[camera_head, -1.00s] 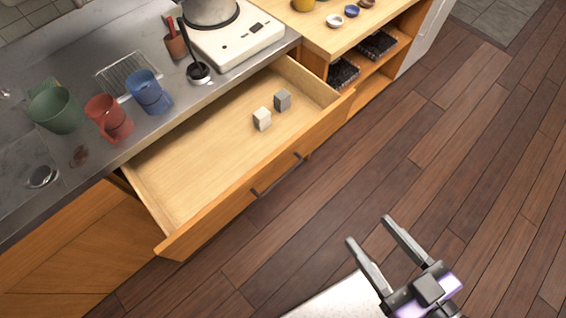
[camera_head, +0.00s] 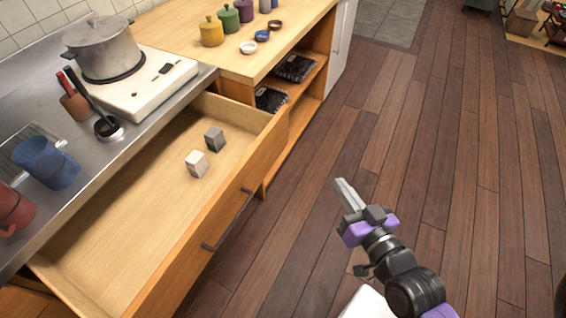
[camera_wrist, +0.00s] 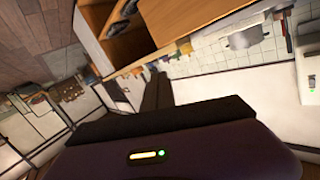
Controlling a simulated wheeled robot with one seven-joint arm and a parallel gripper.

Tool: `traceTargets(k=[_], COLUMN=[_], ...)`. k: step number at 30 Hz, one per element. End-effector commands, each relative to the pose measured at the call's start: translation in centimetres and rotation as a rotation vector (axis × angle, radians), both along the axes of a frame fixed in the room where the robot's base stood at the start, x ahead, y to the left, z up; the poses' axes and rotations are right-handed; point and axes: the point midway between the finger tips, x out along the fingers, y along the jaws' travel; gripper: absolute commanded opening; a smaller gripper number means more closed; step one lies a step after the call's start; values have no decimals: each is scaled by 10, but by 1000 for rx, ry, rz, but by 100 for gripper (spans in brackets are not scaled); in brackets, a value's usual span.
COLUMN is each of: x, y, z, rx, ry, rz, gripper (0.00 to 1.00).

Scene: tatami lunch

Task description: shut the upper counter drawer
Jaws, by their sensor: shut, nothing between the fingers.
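The upper counter drawer (camera_head: 160,215) is pulled far out from under the steel counter in the head view. It has a pale wooden inside, an orange-brown front and a dark bar handle (camera_head: 228,219). A white block (camera_head: 196,164) and a grey block (camera_head: 214,139) lie in it. My gripper (camera_head: 345,194) is shut and empty, out in front of the drawer, to the right of the handle and apart from it. In the wrist view my dark fingers (camera_wrist: 156,90) are together, with the room appearing tilted behind them.
A pot (camera_head: 103,48) stands on a white cooker (camera_head: 150,85) on the counter. A blue mug (camera_head: 46,162) and a red mug (camera_head: 12,209) stand near the counter's edge. Open shelves (camera_head: 285,95) adjoin the drawer. The wooden floor to the right is clear.

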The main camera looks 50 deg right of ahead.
Motion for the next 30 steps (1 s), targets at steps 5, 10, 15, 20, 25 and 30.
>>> traceTargets(k=[5, 10, 15, 20, 25, 30], x=[31, 60, 90, 115, 123, 117], y=[-76, -138, -184, -197, -157, -123], z=[-91, -151, -182, -171, -150, -142], rx=[229, 494, 780, 1041, 1242, 1324], ry=[-40, -106, -203, -297, -308, -280], rz=[-133, -176, -108, 96, 349, 496], gripper=[0, 0, 0, 0, 0, 0])
